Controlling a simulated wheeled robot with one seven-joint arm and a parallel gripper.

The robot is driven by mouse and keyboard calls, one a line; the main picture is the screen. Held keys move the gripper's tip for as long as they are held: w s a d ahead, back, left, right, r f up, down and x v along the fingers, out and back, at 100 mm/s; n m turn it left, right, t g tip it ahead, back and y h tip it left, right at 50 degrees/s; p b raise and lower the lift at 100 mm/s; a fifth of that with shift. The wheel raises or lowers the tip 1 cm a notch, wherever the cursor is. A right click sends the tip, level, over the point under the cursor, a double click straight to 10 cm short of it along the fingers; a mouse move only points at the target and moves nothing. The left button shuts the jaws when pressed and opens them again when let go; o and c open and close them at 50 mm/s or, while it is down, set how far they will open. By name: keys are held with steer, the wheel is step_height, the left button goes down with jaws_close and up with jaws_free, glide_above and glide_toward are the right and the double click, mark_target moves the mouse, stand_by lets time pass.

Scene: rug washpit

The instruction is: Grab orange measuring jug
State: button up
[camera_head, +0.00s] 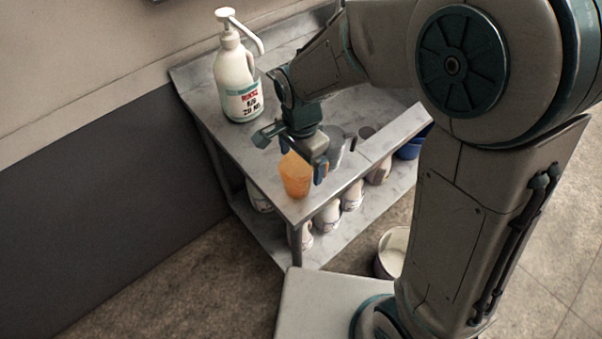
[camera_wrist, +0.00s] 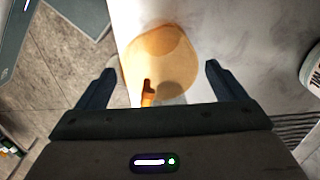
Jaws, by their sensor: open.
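The orange measuring jug (camera_head: 295,175) stands upright near the front corner of the metal table in the head view. The wrist view shows the jug (camera_wrist: 165,55) from above, with its handle pointing toward my gripper. My gripper (camera_head: 303,172) is open above and around the near side of the jug. In the wrist view, the fingers of my gripper (camera_wrist: 162,80) lie on either side of the jug's handle, with gaps on both sides. I cannot tell how high the fingertips are above the table. My gripper hides part of the jug in the head view.
A white pump bottle (camera_head: 238,80) stands at the table's back left. A grey jug (camera_head: 336,146) stands close behind my gripper. The metal table (camera_head: 222,132) has several bottles (camera_head: 328,216) on its lower shelf. A white bucket (camera_head: 391,252) stands on the floor.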

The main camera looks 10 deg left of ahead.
mark_target(301, 172)
steer(key=shift+f+p, duration=0.7)
steer(key=shift+f, duration=1.9)
steer(key=c, duration=1.1)
